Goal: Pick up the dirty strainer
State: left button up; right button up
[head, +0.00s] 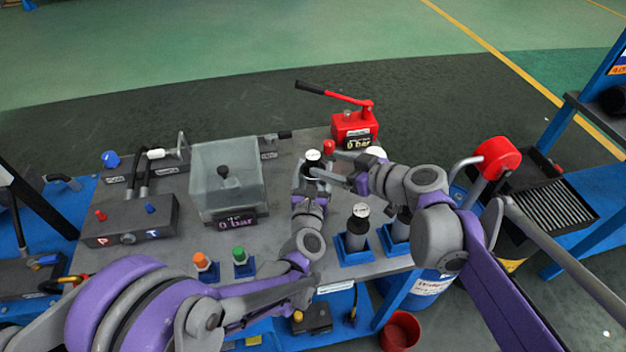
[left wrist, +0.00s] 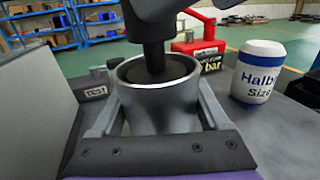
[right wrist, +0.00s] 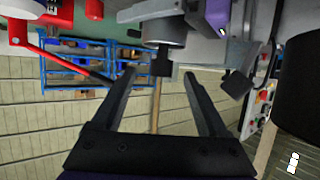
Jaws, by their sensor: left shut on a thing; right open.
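My left gripper (left wrist: 160,112) is shut on a grey metal cup (left wrist: 158,105), with one finger on each side. A dark stem (left wrist: 153,48) stands in the cup's open top; it may be the strainer, but I cannot tell whether it is dirty. My right gripper (right wrist: 157,72) is open near the cup. In the right wrist view, the black stem end (right wrist: 162,62) shows between its fingertips, with no clear grip on it.
A clear box (head: 228,175) reading 0 bar stands left on the table. A red hand pump (head: 354,127) is behind the grippers. A white and blue labelled can (left wrist: 256,72) stands near the cup.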

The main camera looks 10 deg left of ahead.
aim_at(313, 178)
jog(key=x, duration=0.8)
jog(key=shift+a, duration=0.35)
jog(key=shift+w+f, duration=0.1)
grip_shut()
